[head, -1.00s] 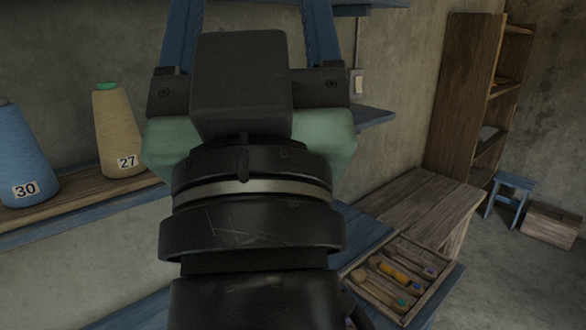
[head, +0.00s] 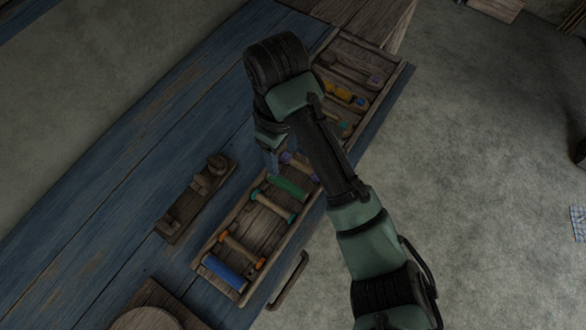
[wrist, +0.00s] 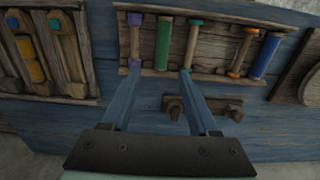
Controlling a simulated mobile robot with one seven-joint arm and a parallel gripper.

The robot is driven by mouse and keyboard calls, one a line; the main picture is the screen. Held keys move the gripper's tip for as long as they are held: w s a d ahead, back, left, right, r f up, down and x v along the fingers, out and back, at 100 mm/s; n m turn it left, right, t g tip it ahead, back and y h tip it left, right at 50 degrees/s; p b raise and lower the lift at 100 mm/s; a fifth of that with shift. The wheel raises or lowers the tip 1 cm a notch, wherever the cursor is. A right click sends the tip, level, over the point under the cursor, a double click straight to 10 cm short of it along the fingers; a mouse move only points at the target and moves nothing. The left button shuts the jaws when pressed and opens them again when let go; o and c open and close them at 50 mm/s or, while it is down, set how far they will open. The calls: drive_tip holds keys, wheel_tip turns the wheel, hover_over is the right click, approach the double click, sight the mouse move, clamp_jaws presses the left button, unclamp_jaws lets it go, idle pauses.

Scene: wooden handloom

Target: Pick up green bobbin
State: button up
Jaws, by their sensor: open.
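The green bobbin (head: 288,188) lies in a wooden tray (head: 256,226) on the blue bench. In the wrist view the green bobbin (wrist: 164,43) lies between a purple-ended bobbin (wrist: 135,42) and a teal-ended bobbin (wrist: 192,46). My gripper (wrist: 160,72) is open and empty, pointing at the tray from above. Its blue fingers appear to either side of the green bobbin's line, the left tip in front of the purple-ended bobbin, the right tip near the teal-ended one. In the head view only part of my gripper (head: 272,160) shows, beside the tray. The remaining gap to the bobbin is hard to judge.
An orange-ended bobbin (head: 241,249) and a blue bobbin (head: 222,271) share the tray. A second tray (head: 384,74) with yellow pieces stands at the upper right. A wooden plane-like tool (head: 197,198) lies left of the tray. The blue bench (head: 130,190) is clear farther left.

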hover_over(282, 180)
drive_tip(key=f, duration=0.6)
drive_tip(key=shift+d+f+b, duration=0.2)
drive_tip(key=shift+b, duration=0.1)
drive_tip(key=shift+s+a+f, duration=0.1)
drive_tip(key=shift+a+f, duration=0.05)
drive_tip(key=shift+f, duration=2.55)
clamp_jaws()
